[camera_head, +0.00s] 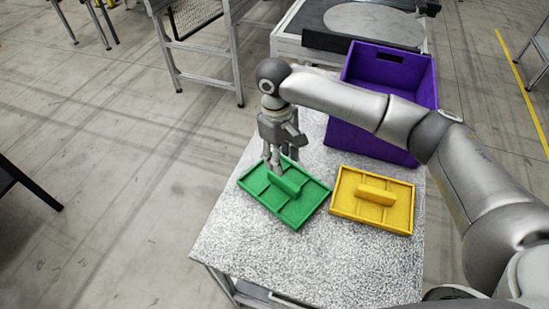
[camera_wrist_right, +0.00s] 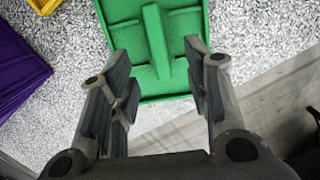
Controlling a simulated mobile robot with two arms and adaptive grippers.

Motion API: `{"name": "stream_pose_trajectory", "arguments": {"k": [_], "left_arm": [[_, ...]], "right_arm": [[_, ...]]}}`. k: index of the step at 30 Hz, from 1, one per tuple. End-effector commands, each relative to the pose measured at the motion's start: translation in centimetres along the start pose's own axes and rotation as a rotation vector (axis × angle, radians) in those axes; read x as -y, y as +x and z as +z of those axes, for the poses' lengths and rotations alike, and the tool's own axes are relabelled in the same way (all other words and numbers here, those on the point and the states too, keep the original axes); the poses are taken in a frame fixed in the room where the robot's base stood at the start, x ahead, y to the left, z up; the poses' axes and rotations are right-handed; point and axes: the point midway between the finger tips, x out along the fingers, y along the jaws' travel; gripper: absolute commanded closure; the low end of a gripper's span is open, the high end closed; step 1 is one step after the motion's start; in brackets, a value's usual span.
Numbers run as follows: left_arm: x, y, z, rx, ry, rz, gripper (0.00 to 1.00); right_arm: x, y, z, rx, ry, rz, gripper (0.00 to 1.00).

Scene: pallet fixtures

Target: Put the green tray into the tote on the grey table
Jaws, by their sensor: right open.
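The green tray (camera_head: 301,206) lies flat on the grey speckled table (camera_head: 265,250), near its left edge. It has a raised handle bar along its middle and shallow compartments. The purple tote (camera_head: 372,141) stands open at the back right of the table. My right gripper (camera_head: 273,168) points down over the back-left end of the green tray. In the right wrist view its open fingers (camera_wrist_right: 160,90) lie either side of the line of the tray's handle (camera_wrist_right: 157,42), with nothing between them that I can see gripped. My left gripper is not in view.
A yellow tray (camera_head: 373,199) lies on the table right of the green one, in front of the tote. My right arm crosses in front of the tote. The table's front part is clear. Metal-framed stands (camera_head: 205,80) stand behind.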

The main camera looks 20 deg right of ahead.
Motion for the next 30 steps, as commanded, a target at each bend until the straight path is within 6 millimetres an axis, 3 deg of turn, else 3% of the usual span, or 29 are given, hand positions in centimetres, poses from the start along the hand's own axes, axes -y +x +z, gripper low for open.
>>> {"name": "stream_pose_trajectory", "arguments": {"k": [6,12,17,24,30], "left_arm": [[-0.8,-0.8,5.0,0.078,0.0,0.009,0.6],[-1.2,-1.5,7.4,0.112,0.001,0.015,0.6],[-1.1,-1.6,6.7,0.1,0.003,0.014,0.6],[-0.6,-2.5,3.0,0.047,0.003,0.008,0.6],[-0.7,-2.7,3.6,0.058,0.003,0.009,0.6]], "right_arm": [[0.1,1.8,0.1,0.006,0.0,-0.002,0.55],[0.0,4.7,0.0,0.004,0.0,-0.001,0.55],[-0.1,5.8,-0.1,0.002,0.0,0.0,0.55],[-0.5,8.9,-0.6,0.003,0.001,0.0,0.55],[-0.5,10.8,-0.6,0.001,-0.001,0.0,0.55]]}}
